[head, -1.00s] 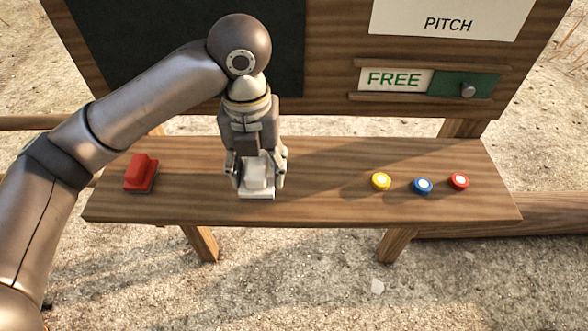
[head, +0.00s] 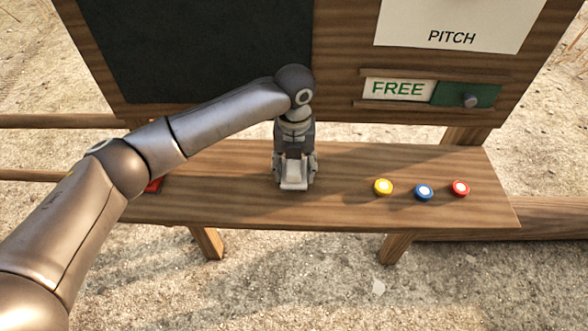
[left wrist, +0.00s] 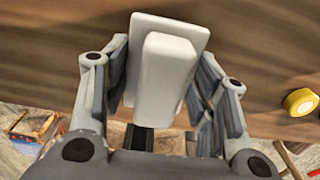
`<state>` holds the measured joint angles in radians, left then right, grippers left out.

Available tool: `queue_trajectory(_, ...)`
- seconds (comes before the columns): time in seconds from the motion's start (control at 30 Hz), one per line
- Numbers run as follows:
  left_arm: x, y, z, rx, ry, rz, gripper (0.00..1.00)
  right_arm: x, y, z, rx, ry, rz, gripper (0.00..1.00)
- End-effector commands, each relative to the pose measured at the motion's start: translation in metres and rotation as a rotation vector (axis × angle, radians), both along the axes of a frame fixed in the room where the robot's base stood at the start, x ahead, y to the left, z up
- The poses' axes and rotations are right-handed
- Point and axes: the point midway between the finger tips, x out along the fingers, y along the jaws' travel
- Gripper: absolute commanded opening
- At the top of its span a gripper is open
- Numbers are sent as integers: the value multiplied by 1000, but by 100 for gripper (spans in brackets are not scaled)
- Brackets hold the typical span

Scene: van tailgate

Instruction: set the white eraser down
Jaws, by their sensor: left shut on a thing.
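The white eraser (head: 294,176), a flat pad with a raised block grip, is between the fingers of my left gripper (head: 295,182). In the left wrist view the eraser (left wrist: 166,66) fills the middle, with the fingers (left wrist: 165,95) closed on both sides of its grip. The gripper points down at the wooden shelf (head: 230,205), near its middle. I cannot tell whether the eraser touches the shelf. My right gripper is not in view.
Yellow (head: 383,187), blue (head: 424,192) and red (head: 460,188) round magnets sit to the right on the shelf. A red eraser-shaped thing (head: 153,186) at the left is mostly hidden by my arm. The board with a dark panel (head: 200,50) rises behind.

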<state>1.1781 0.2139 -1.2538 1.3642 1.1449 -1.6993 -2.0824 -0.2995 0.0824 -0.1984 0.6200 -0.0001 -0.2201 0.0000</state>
Motion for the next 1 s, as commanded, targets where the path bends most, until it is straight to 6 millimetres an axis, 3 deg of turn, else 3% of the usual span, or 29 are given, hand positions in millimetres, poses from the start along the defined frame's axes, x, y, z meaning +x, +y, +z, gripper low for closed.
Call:
queue_trajectory(0.1, 0, 1, -15, 2, 1, 2, 34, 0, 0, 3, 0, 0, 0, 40)
queue_trajectory(0.43, 0, 1, -18, 1, -1, 2, 34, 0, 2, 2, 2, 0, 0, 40)
queue_trajectory(0.47, 0, 1, -18, 0, -1, 2, 56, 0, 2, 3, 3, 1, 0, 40)
queue_trajectory(0.6, 0, 1, -18, 1, -1, 1, 74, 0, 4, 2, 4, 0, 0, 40)
queue_trajectory(1.0, 0, 1, -14, 0, -3, 1, 74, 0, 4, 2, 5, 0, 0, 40)
